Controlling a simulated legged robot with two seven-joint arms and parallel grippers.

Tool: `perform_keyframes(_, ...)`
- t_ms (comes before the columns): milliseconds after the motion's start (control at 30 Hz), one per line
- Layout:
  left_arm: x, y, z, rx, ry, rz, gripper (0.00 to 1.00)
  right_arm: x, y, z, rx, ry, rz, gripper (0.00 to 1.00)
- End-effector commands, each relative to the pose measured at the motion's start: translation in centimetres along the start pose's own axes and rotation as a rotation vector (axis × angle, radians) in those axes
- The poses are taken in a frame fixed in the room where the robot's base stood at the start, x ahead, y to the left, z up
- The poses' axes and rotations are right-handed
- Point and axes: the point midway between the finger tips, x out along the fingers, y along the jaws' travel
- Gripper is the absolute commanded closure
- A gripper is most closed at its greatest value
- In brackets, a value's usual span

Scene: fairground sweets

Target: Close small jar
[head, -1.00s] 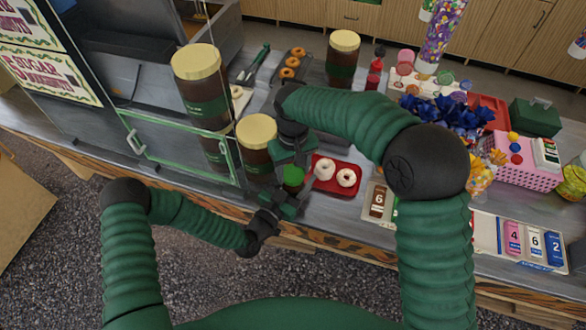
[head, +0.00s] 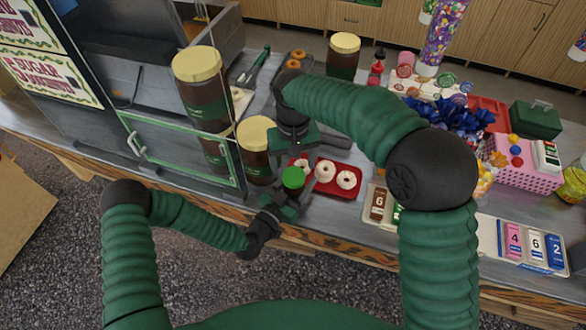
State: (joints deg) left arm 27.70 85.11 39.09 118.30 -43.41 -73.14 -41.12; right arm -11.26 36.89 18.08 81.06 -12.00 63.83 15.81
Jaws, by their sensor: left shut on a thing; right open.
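The small jar's round green lid (head: 293,178) shows at the counter's front edge, left of the red tray. The jar body beneath it is mostly hidden by the lid and my gripper. My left gripper (head: 284,203) is shut on the small jar from the front. My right gripper (head: 297,160) is open just above and behind the green lid, with its fingers spread and nothing between them. The lid appears to sit level on the jar; I cannot tell how tightly it is seated.
A red tray (head: 343,196) with white-iced doughnuts lies to the right. A large brown jar with a cream lid (head: 257,134) stands behind left, near the glass-fronted case (head: 180,150). Price cards (head: 535,243) and a pink basket (head: 520,172) are farther right.

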Motion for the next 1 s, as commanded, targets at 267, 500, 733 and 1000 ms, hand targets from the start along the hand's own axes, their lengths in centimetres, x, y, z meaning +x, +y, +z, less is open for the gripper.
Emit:
perform_keyframes(267,0.0,0.0,0.0,0.0,0.0,-0.001,1.0,-0.6,0.0,0.0,0.0,-0.002,0.0,0.23)
perform_keyframes(500,0.0,0.0,0.0,0.0,0.0,-0.001,1.0,-1.4,0.1,0.2,0.056,-0.01,0.01,0.25)
perform_keyframes(733,0.0,0.0,0.0,0.0,0.0,-0.001,1.0,-3.8,0.0,0.1,0.176,-0.003,0.005,0.25)
perform_keyframes(1000,0.0,0.0,0.0,0.0,0.0,-0.001,1.0,-4.2,0.1,0.1,0.192,-0.001,0.001,0.25)
